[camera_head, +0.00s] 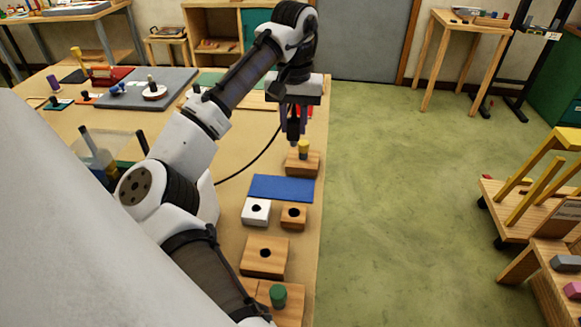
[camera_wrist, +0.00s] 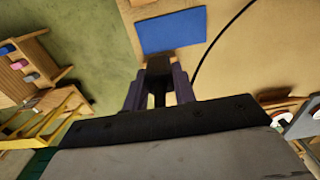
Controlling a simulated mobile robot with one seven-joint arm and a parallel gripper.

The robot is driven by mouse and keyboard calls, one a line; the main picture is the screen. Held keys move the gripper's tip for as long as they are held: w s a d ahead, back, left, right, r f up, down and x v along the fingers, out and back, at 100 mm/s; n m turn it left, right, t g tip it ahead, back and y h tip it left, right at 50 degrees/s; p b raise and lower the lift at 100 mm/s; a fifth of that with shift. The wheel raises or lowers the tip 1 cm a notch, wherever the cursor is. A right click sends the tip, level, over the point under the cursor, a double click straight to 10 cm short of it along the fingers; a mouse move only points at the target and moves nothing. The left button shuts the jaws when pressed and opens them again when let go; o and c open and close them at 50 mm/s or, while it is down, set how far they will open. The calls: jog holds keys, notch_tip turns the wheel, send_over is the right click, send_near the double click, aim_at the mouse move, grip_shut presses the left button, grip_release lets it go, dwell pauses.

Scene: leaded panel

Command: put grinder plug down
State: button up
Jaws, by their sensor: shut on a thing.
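My gripper (camera_head: 293,122) is over the right edge of the workbench, pointing down. It also shows in the wrist view (camera_wrist: 158,88), with its purple-grey fingers shut on a dark block-like thing, which I take to be the grinder plug (camera_wrist: 158,66). A thin black cord (camera_wrist: 218,38) runs up to the gripper's right side in the wrist view; where it joins the plug is hidden. In the head view the plug is hard to tell from the dark fingers. It appears just above or behind a wooden block with a yellow knob (camera_head: 303,147); I cannot tell whether they touch.
A blue mat (camera_head: 282,188) lies in front of the gripper. Nearer are a white holed block (camera_head: 256,211), wooden holed blocks (camera_head: 293,216) (camera_head: 265,257) and a green-knobbed block (camera_head: 278,296). A grey board (camera_head: 130,98) lies at left. Green floor (camera_head: 400,200) is open on the right.

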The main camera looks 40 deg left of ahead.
notch_tip(320, 180, down, 14)
jog(key=shift+f+p, duration=0.2)
jog(key=shift+p, duration=1)
jog(key=o, duration=1.1)
jog(key=shift+f, duration=0.1)
jog(key=shift+c, duration=0.2)
notch_tip(320, 180, up, 12)
jog(key=b, duration=0.3)
